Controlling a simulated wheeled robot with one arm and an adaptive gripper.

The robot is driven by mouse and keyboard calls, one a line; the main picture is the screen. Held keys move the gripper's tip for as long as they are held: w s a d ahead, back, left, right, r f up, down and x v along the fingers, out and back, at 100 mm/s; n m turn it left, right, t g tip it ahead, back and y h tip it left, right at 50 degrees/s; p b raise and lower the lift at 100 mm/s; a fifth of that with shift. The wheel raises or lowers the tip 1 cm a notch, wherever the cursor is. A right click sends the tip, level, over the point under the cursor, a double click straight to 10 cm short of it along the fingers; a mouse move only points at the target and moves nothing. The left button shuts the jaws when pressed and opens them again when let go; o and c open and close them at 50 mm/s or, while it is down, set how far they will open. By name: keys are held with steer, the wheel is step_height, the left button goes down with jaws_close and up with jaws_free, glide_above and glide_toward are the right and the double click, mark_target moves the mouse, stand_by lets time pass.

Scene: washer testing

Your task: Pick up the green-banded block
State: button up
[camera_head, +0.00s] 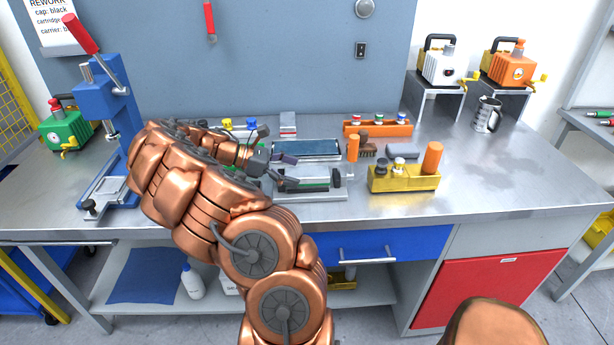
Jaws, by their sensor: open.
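My gripper (289,169) is open at the end of my copper-coloured arm, low over the middle of the bench, with its fingers pointing right. A grey metal fixture (330,194) lies just below and to the right of the fingers. Dark and green parts show in the fixture, small and partly covered by my gripper; I cannot tell for sure whether one of them is the green-banded block. Nothing is clearly seen between the fingers.
A dark-topped tray (307,148) lies behind the fixture. A yellow block holder (404,180) with an orange cylinder stands to the right, an orange rack (378,129) behind. A blue press (104,105) stands left. The bench's right front is clear.

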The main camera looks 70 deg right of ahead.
steer(key=shift+s+d+f, duration=0.2)
steer(key=shift+s, duration=0.25)
steer(key=shift+c, duration=0.4)
steer(key=c, duration=1.5)
jaws_close()
steer(key=shift+r, duration=0.1)
